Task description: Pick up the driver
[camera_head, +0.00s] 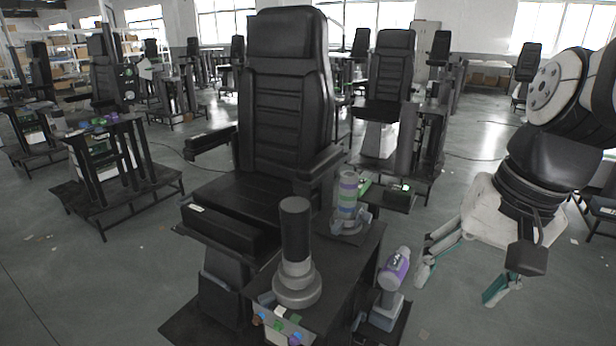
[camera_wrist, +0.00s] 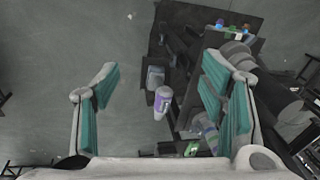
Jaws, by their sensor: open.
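The driver (camera_head: 393,275), with a purple and light grey body, stands tilted in a dark holder (camera_head: 383,328) beside the console, low at the right of the chair. In the wrist view the driver (camera_wrist: 162,103) shows between the two fingers, with a grey part (camera_wrist: 155,76) above it. My gripper (camera_head: 460,285) is open and empty, with teal finger pads, to the right of the driver in the head view and apart from it. In the wrist view my gripper (camera_wrist: 168,92) is spread wide above the holder. The driver's lower end is partly hidden.
A black chair (camera_head: 288,110) and a console (camera_head: 335,265) with a large joystick (camera_head: 296,245) stand left of the driver. A banded cylinder (camera_head: 347,195) stands behind it. Grey floor (camera_head: 520,325) is clear to the right. More chairs stand behind.

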